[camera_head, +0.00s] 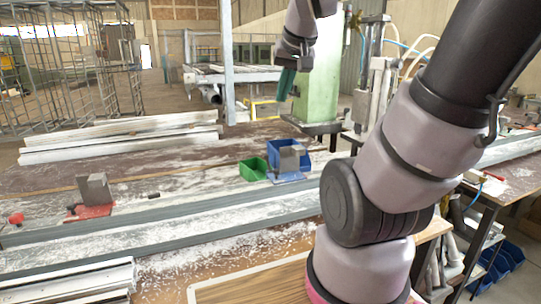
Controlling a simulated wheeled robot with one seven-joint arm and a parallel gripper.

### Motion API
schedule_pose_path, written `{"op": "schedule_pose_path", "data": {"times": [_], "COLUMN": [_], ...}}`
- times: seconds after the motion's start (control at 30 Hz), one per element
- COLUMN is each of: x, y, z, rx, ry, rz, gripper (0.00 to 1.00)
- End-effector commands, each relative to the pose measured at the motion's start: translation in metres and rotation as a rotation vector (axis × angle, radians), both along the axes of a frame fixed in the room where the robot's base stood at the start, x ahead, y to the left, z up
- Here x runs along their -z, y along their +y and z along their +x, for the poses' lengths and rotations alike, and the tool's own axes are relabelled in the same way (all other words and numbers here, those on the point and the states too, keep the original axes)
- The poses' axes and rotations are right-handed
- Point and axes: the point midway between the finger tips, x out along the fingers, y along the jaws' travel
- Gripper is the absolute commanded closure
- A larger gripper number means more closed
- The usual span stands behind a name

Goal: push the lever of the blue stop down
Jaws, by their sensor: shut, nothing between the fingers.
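The blue stop (287,177) is a blue base plate with a grey upright block on it, on the bench right of centre. Its lever is too small to make out or is hidden. My gripper (284,94) is shut and empty, fingers pointing down. In the picture it is well above the blue stop and apart from it, in front of the green machine column.
A red stop (92,211) with a grey block stands at the left, with a red knob (15,218) beside it. A green bin (253,169) and a blue bin (273,151) sit by the blue stop. Long pale profiles (120,135) lie behind.

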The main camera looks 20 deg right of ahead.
Motion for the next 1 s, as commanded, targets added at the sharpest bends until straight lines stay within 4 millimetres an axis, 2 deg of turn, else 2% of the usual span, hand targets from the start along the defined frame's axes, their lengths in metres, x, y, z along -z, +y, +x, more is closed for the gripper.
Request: {"op": "schedule_pose_path", "data": {"times": [0.03, 0.2, 0.5, 0.8, 1.0], "x": [0.008, 0.034, 0.088, 0.147, 0.175], "y": [-0.007, -0.026, -0.054, -0.073, -0.079], "z": [0.013, 0.052, 0.114, 0.165, 0.190], "rx": [0.001, -0.027, -0.118, -0.224, -0.280], "ry": [0.014, 0.039, 0.064, 0.038, -0.013], "rz": [-0.031, -0.122, -0.202, -0.178, -0.132], "gripper": [1.00, 1.00, 1.00, 1.00, 1.00]}}
